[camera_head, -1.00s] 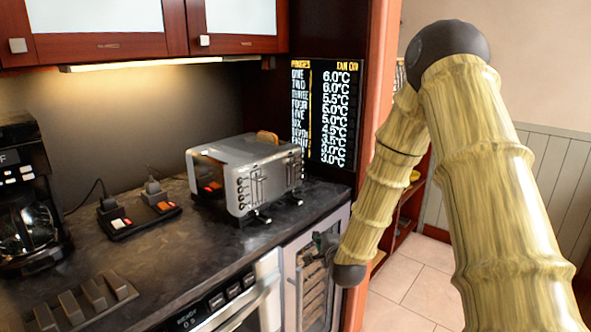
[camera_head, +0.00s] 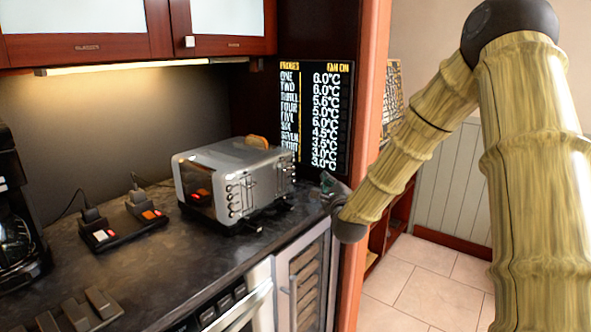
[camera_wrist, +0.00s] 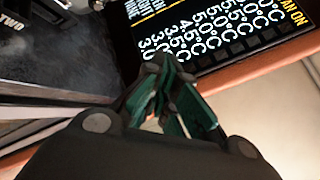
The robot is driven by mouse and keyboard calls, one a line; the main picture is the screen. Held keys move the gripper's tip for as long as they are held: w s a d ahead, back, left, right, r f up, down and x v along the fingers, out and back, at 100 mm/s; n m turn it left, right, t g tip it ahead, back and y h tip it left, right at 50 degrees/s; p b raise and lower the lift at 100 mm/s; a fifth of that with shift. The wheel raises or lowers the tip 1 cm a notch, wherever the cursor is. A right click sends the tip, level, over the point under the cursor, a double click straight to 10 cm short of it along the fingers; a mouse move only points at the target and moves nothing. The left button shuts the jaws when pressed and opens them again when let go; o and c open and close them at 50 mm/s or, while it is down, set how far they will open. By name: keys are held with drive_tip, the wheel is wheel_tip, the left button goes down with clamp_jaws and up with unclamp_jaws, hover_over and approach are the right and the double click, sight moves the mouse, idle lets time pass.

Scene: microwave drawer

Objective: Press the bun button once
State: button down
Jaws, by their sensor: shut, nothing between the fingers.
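The silver toaster (camera_head: 232,182) stands on the dark counter, with a piece of bread (camera_head: 257,142) showing at its top. Its right-hand face (camera_head: 250,192) carries levers and a column of small knobs or buttons. Their labels are too small to read, so I cannot tell which is the bun button. My gripper (camera_head: 328,184) is just right of the toaster, near the counter's right end, apart from it and partly hidden by my arm. In the wrist view, its green-sided fingers (camera_wrist: 166,70) come together at the tips with nothing between them.
A black display with temperatures (camera_head: 316,115) stands behind the gripper, beside an orange-brown post (camera_head: 368,130). Two switch blocks (camera_head: 105,232) and a coffee maker (camera_head: 15,225) are to the left. A glass-fronted cabinet (camera_head: 307,280) is under the counter. Open floor (camera_head: 420,275) lies right.

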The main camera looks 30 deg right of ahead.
sight(294, 168)
drive_tip(key=w+a, duration=0.3)
drive_tip(key=w, duration=0.5)
drive_tip(key=shift+a+b, duration=0.15)
drive_tip(key=shift+b, duration=0.15)
drive_tip(key=shift+w, duration=0.1)
idle(1.4)
drive_tip(key=shift+w+a, duration=0.15)
drive_tip(key=shift+w, duration=0.05)
drive_tip(key=shift+w+a+b, duration=0.2)
drive_tip(key=shift+w+b, duration=0.2)
idle(0.9)
drive_tip(key=shift+s, duration=0.1)
drive_tip(key=shift+s+d, duration=0.3)
drive_tip(key=shift+s, duration=0.4)
